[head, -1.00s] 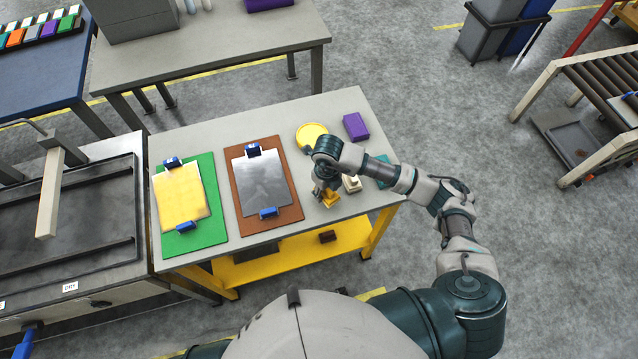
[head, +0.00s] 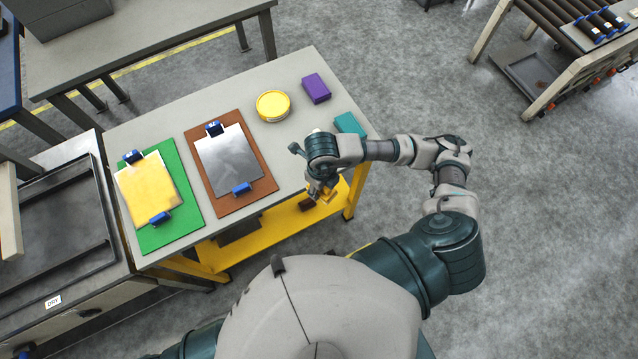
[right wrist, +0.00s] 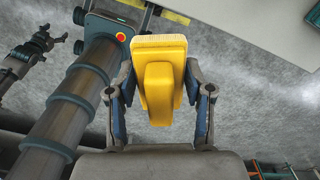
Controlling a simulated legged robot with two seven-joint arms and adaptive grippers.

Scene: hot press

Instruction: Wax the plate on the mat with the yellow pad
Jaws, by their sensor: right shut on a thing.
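My right gripper (head: 320,188) is shut on the yellow pad (right wrist: 159,75), which fills the space between its fingers in the right wrist view. In the head view the yellow pad (head: 328,196) hangs just off the table's front edge, apart from the plates. A bare grey metal plate (head: 229,160) lies on the brown mat (head: 261,190), held by two blue clips. A yellowish plate (head: 147,188) lies on the green mat (head: 183,218), also with blue clips. My left gripper is outside the head view; a dark jointed part at the right wrist view's left is unclear.
A round yellow tin (head: 273,106), a purple block (head: 316,88) and a teal block (head: 349,124) stand on the grey table (head: 165,117). The press (head: 62,225) adjoins its left side. A yellow shelf (head: 268,227) is below. My arm hides the table's right front corner.

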